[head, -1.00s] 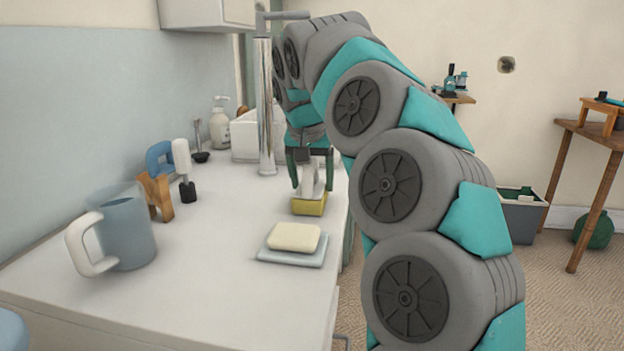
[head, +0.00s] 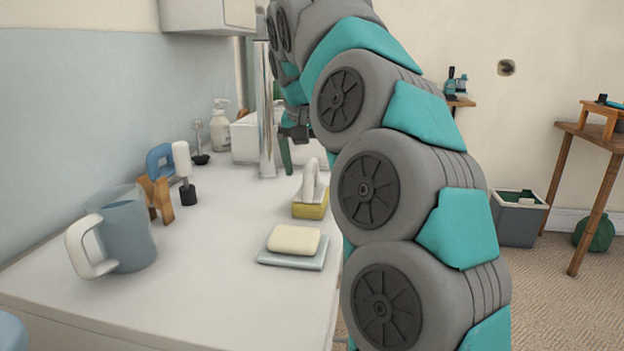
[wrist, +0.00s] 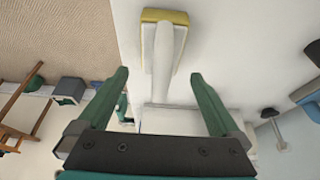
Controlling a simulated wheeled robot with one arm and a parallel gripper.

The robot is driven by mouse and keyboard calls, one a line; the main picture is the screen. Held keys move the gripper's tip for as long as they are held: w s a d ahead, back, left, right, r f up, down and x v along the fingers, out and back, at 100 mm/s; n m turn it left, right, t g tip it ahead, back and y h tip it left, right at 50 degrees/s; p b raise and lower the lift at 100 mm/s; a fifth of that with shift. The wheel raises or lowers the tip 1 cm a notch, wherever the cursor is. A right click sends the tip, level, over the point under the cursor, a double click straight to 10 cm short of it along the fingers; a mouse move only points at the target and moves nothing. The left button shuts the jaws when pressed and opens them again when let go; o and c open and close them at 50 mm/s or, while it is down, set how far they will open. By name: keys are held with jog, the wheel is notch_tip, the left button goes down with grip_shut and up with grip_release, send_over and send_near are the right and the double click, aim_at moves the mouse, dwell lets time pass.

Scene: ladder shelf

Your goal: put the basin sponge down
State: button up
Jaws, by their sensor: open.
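The basin sponge (head: 310,203) has a yellow pad with a white upright handle. It stands on the white counter (head: 215,270), pad down, near the counter's right edge. In the wrist view the sponge (wrist: 163,50) lies beyond my fingertips, with its handle pointing back between them. My gripper (wrist: 158,80) is open and empty, its two green fingers spread apart and clear of the handle. In the head view my gripper (head: 290,150) is behind and above the sponge, partly hidden by my arm.
A soap bar (head: 294,240) on a pale dish (head: 292,262) sits in front of the sponge. A blue-grey mug (head: 128,235) stands at left. A dark-headed brush (head: 185,170) stands behind it. A metal column (head: 265,110) and white basin (head: 244,138) are at the back.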

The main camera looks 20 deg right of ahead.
jog(key=v, duration=0.3)
jog(key=shift+a+r, duration=0.1)
jog(key=shift+r, duration=0.3)
jog(key=shift+p+v, duration=0.85)
jog(key=shift+v, duration=0.95)
jog(key=shift+s, duration=0.1)
